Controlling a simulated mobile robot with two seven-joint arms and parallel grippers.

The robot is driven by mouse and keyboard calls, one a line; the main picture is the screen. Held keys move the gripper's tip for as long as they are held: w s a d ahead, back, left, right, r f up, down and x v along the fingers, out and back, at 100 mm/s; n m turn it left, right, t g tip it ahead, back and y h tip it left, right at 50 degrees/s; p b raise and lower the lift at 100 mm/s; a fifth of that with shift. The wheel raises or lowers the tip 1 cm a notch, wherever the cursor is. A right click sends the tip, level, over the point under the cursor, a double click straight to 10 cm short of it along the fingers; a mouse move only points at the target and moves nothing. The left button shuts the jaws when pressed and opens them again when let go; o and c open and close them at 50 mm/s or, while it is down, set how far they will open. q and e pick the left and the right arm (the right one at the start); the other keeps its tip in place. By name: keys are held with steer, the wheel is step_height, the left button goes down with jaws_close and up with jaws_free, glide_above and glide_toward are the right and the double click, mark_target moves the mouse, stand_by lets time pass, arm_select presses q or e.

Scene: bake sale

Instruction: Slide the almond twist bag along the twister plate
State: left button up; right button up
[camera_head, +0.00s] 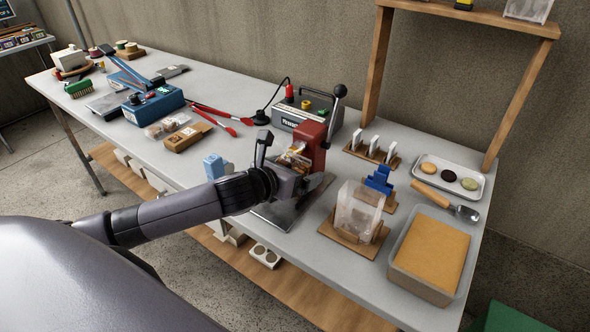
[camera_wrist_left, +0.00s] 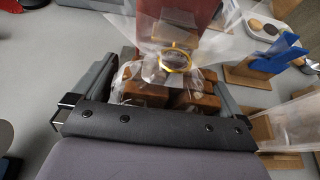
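The almond twist bag (camera_head: 296,155) is clear plastic with brown pieces inside. In the left wrist view the bag (camera_wrist_left: 158,75) fills the space between my two fingers, with a gold ring-shaped tie (camera_wrist_left: 175,59) at its gathered neck. My left gripper (camera_wrist_left: 168,92) appears shut on the bag, a finger on each side. In the head view my left gripper (camera_head: 291,172) is at the red twister (camera_head: 312,146), over its metal plate (camera_head: 275,215). The bag's neck is close to the red twister body; contact is unclear. My right gripper is out of view.
A clear bag holder (camera_head: 357,209) on a wooden base and a blue stand (camera_head: 379,179) are right of the twister. A tray (camera_head: 432,253) lies at the right front. A grey machine (camera_head: 303,115) stands behind.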

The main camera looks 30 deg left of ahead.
arm_select(q)
steer(key=shift+s+r, duration=0.1)
steer(key=shift+s, duration=0.15)
steer(key=shift+v, duration=3.3)
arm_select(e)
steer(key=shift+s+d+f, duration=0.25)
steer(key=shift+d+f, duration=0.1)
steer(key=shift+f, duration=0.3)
arm_select(q)
steer(key=shift+s, duration=0.1)
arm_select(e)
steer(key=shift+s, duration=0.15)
